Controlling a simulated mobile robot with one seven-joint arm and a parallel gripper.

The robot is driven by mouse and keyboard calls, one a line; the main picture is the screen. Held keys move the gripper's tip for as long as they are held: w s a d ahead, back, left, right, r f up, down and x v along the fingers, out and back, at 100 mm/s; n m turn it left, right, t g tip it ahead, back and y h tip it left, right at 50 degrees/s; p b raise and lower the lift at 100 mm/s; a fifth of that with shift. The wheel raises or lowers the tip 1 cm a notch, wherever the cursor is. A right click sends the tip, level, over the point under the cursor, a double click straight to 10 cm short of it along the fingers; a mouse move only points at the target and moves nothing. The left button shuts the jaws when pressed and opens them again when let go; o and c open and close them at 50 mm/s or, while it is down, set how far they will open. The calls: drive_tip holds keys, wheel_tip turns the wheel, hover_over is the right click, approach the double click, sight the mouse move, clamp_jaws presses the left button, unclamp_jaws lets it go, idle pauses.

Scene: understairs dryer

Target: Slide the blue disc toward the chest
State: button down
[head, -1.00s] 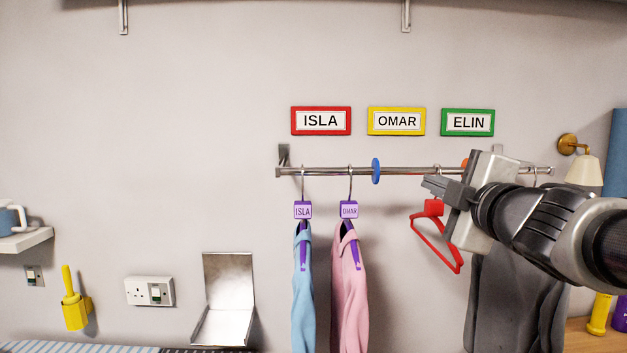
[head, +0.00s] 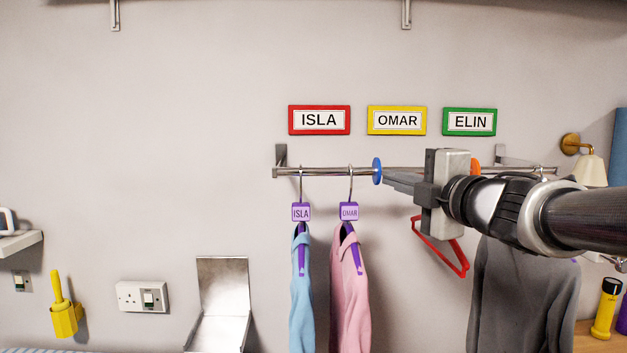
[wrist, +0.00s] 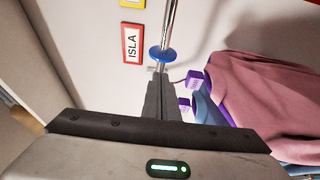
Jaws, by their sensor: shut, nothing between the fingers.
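The blue disc (head: 377,171) sits around the metal rail (head: 325,172), just right of the OMAR hanger. It also shows in the wrist view (wrist: 162,54), ahead of the fingertips. My gripper (head: 389,179) is shut and empty, its fingers pointing left along the rail, with the tips right beside the disc's right face. In the wrist view the shut fingers (wrist: 160,76) end just short of or against the disc; I cannot tell whether they touch. I cannot make out a chest for certain; a wooden surface (head: 592,343) shows at the lower right.
A blue garment (head: 303,290) and a pink garment (head: 349,290) hang left of the disc on purple-tagged hangers. A red hanger (head: 440,247) and a grey garment (head: 520,295) hang below my arm. An orange piece (head: 475,165) shows on the rail behind my gripper.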

sight(376, 171)
drive_tip(key=x, duration=0.6)
drive_tip(key=shift+s, duration=0.1)
drive_tip(key=d+p, duration=0.1)
drive_tip(key=d, duration=0.3)
idle(0.4)
drive_tip(key=shift+s+d, duration=0.1)
